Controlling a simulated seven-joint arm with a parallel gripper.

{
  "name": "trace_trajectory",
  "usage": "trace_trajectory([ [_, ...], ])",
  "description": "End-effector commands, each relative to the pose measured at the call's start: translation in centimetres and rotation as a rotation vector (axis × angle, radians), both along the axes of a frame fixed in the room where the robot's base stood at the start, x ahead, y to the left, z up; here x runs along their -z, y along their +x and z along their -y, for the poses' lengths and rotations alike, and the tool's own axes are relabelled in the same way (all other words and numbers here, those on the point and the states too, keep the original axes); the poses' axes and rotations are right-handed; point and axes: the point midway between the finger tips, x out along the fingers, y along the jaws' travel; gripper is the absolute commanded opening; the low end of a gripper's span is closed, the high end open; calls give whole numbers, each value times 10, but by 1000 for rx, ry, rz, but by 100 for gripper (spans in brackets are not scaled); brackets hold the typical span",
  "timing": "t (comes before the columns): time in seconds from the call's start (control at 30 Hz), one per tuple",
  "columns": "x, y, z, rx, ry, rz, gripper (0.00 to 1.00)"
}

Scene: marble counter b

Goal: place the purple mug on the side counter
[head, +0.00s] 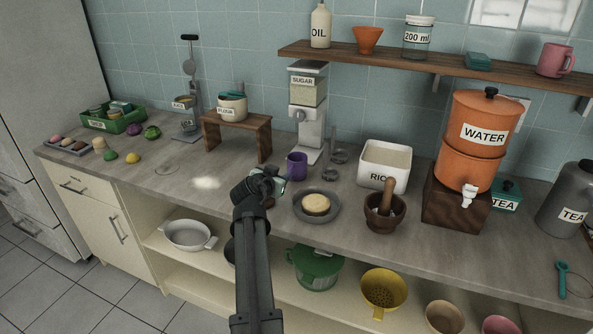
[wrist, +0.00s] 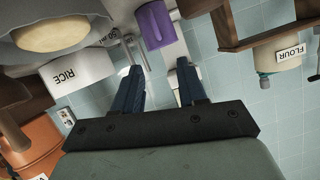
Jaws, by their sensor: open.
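The purple mug (head: 297,165) stands upright on the counter (head: 225,193), in front of the sugar dispenser (head: 308,110), in the head view. In the wrist view the purple mug (wrist: 155,25) shows at the top, just beyond the fingertips and apart from them. My gripper (wrist: 157,72) is open with nothing between its two dark blue fingers. In the head view my gripper (head: 272,183) is low over the counter, in front and a little left of the mug. No surface in view is marked as the side counter.
A grey plate (head: 331,208) with a round bun is right of my gripper. The rice bin (head: 384,167), a mortar (head: 384,213) and the orange water dispenser (head: 478,138) stand further right. A wooden stand (head: 237,133) with the flour pot is at left. The counter's left-centre is mostly clear.

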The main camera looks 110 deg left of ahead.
Motion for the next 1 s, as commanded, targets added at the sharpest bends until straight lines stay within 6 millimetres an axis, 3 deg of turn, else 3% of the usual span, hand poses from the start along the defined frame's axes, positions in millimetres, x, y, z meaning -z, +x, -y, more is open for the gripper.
trace_trajectory([
  [0.3, 21, -5, -53, 2, -2, 0, 41],
  [0.63, 29, -5, -70, 2, -2, 0, 41],
  [1.0, 46, -8, -109, 1, -2, -1, 41],
])
